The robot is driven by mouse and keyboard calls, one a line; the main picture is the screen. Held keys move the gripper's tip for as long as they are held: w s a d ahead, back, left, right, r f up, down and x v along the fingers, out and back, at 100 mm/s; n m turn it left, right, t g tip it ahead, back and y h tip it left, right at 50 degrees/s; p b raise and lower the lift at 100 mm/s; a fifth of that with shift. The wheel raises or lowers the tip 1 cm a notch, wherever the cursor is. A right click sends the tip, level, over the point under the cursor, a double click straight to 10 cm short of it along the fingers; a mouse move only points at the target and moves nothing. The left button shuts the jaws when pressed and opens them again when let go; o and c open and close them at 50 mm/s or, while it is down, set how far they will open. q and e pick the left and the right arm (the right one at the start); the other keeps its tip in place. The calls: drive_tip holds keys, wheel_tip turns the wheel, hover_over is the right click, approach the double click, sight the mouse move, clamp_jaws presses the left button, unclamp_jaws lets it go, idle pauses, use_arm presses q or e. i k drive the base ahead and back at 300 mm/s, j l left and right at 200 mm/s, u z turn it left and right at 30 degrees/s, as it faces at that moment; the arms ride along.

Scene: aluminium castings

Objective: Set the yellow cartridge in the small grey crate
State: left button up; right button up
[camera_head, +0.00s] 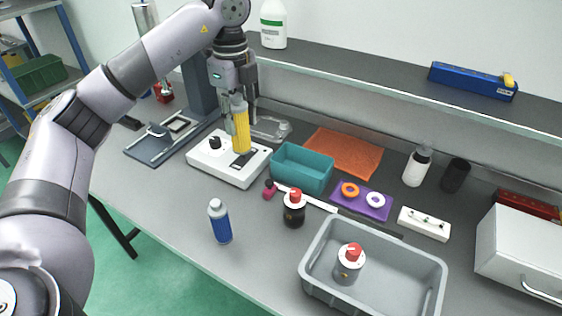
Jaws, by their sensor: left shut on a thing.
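The yellow cartridge (241,131) is upright in my left gripper (238,105), which is shut on it. My gripper points down and holds the cartridge over a white box-shaped device with a black knob (228,165). The cartridge's lower end is at the device's top; I cannot tell whether it touches. The small grey crate (428,277) stands at the front right of the bench. My right gripper is not in view.
A teal bin (302,168), a dark red-capped bottle (294,208) and a purple tray (361,201) with rings lie between cartridge and crate. A blue bottle (220,222) stands near the front edge. A shelf (390,82) runs along the back.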

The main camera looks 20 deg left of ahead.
sight(389, 297)
drive_tip(key=k+l+z, duration=0.2)
drive_tip(key=l, duration=0.2)
drive_tip(key=k+l+z, duration=0.2)
drive_tip(key=l, duration=0.2)
drive_tip(key=l+z, duration=0.2)
drive_tip(key=l, duration=0.2)
